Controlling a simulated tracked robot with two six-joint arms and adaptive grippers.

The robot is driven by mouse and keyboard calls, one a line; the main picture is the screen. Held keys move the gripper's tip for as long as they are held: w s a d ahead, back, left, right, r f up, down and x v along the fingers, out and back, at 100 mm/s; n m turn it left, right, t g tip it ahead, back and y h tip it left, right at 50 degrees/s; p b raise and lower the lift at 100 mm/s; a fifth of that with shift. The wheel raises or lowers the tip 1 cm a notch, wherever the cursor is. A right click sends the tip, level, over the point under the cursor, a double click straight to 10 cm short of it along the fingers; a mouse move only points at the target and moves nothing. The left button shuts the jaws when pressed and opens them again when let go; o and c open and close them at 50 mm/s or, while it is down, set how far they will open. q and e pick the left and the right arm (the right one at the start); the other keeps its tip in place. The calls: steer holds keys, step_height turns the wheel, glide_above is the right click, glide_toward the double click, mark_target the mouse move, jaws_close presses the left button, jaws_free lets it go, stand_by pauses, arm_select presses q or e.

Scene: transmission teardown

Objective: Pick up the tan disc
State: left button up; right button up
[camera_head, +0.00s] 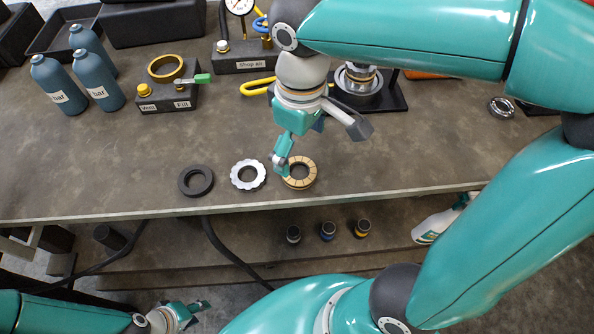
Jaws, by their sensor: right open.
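The tan disc (301,176), a ring with dark radial grooves, lies flat near the front edge of the table (430,165). My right gripper (281,168) is open and low at the disc's left side. A fingertip overlaps the disc's left rim in the picture; I cannot tell whether it touches. My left gripper (201,307) is low at the bottom of the view, below and in front of the table, away from the disc. Its jaws are too small and angled to judge.
A silver scalloped ring (236,174) and a black ring (184,181) lie left of the disc. Blue bottles (55,85), a block with a brass ring (170,98) and a gauge block stand farther back. Several small capped items (327,231) stand on a lower shelf. Table right of the disc is clear.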

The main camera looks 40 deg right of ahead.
mark_target(298, 173)
steer(key=f, duration=0.7)
steer(key=shift+w+f, duration=0.1)
steer(key=shift+w, duration=0.25)
steer(key=shift+d, duration=0.1)
steer(key=c, duration=1.4)
